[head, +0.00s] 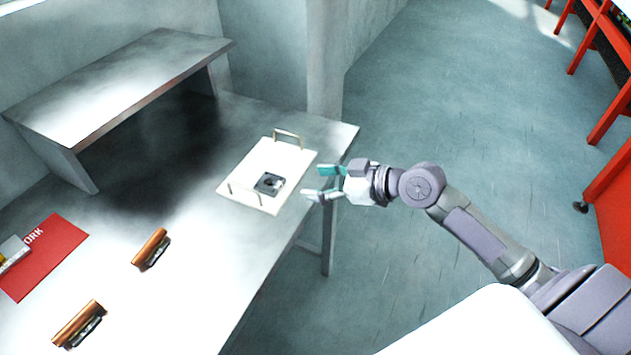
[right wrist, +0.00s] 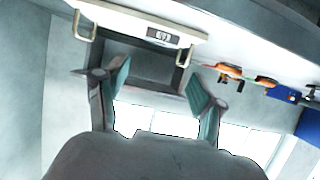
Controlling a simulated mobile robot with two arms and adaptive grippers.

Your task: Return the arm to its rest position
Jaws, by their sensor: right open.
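My right gripper (head: 322,182) is open and empty in the head view. It is off the right edge of the table, just right of a white tray (head: 290,160) with two handles. A dark square part (head: 269,184) lies on the tray. In the right wrist view the open fingers of my right gripper (right wrist: 157,88) frame empty space, with the white tray (right wrist: 130,18) beyond them. My right arm reaches in from the lower right. My left gripper does not show in either view.
The metal table (head: 190,260) holds two brown-handled items (head: 151,248) (head: 79,324) and a red mat (head: 45,257) at the left. A raised metal shelf (head: 120,80) stands at the back. Open floor (head: 420,110) lies right of the table, with red racks (head: 610,180) at the far right.

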